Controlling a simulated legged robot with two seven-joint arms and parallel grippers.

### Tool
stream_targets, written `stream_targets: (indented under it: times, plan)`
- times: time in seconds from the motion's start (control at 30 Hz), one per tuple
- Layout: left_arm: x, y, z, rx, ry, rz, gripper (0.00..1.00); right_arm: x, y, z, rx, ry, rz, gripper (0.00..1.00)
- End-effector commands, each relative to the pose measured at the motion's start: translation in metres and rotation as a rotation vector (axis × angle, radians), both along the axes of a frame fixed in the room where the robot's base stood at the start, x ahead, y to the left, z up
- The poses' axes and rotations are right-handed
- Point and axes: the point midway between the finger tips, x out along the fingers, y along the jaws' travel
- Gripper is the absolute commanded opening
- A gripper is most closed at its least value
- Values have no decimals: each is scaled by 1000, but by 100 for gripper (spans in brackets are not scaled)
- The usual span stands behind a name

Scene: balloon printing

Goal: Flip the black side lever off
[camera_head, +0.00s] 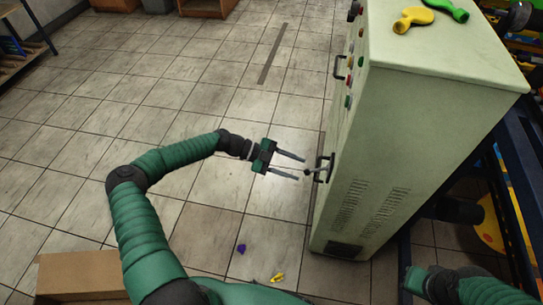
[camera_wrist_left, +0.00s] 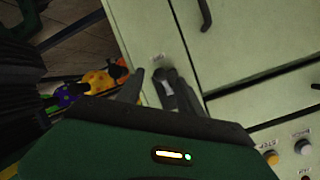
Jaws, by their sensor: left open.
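A pale green cabinet (camera_head: 430,120) stands right of centre, with its panel facing left. The small black side lever (camera_head: 308,172) sticks out from this panel, beside a black door handle (camera_head: 325,168). In the left wrist view the lever (camera_wrist_left: 166,76) shows dark, close to the right finger and partly hidden by it. My left gripper (camera_head: 300,168) is open, with its two fingers pointing at the lever. In the wrist view its fingertips (camera_wrist_left: 160,78) lie on either side of the lever; I cannot tell whether they touch it. Of my right arm, only green links show at the bottom right.
A yellow balloon (camera_head: 413,18) and a green balloon (camera_head: 448,9) lie on the cabinet top. Purple (camera_head: 241,248) and yellow (camera_head: 278,277) scraps lie on the floor. A cardboard box (camera_head: 80,274) is at the lower left. The tiled floor left of the cabinet is mostly clear.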

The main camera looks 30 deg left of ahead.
Motion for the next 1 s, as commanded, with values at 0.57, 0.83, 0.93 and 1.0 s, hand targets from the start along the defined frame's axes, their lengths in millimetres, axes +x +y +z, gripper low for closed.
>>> stream_targets:
  times: [0.57,0.83,0.93,1.0]
  plan:
    - [-34,108,37,1,1,-2,44,0,0,20,0,0,0,0]
    - [-34,108,37,1,1,-2,44,0,0,20,0,0,0,0]
    - [-34,108,37,1,1,-2,44,0,0,20,0,0,0,0]
    - [-34,106,37,4,8,-5,44,0,0,20,0,0,0,0]
